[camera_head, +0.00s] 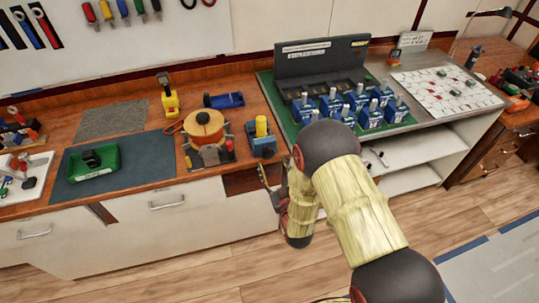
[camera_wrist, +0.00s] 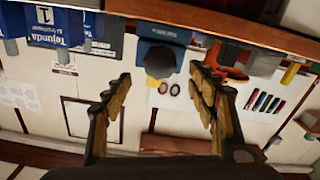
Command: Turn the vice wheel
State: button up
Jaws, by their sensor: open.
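The vice (camera_head: 264,147) is a small blue block with a yellow cylinder on top, at the front edge of the wooden bench. Its wheel (camera_wrist: 161,62) is a dark, rounded knob in the wrist view, in front of the blue vice body (camera_wrist: 161,28). The wheel is too small to make out clearly in the head view. My gripper (camera_wrist: 158,80) is open, with its two fingers apart on either side of the wheel's line. In the head view my gripper (camera_head: 268,178) is in front of the bench, below the vice. No contact with the wheel shows.
An orange spool (camera_head: 203,126) stands left of the vice. A green mat (camera_head: 282,112) with several blue boxes (camera_head: 371,115) lies to its right, partly behind my arm. A blue cylinder (camera_head: 223,100) lies behind. The floor (camera_head: 180,262) before the cabinets is clear.

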aim_at(269, 155)
jog(key=x, duration=0.6)
jog(key=shift+w+a+f+b, duration=0.1)
jog(key=shift+w+b, duration=0.2)
jog(key=shift+w, duration=0.05)
jog(key=shift+c, duration=0.8)
jog(key=c, duration=1)
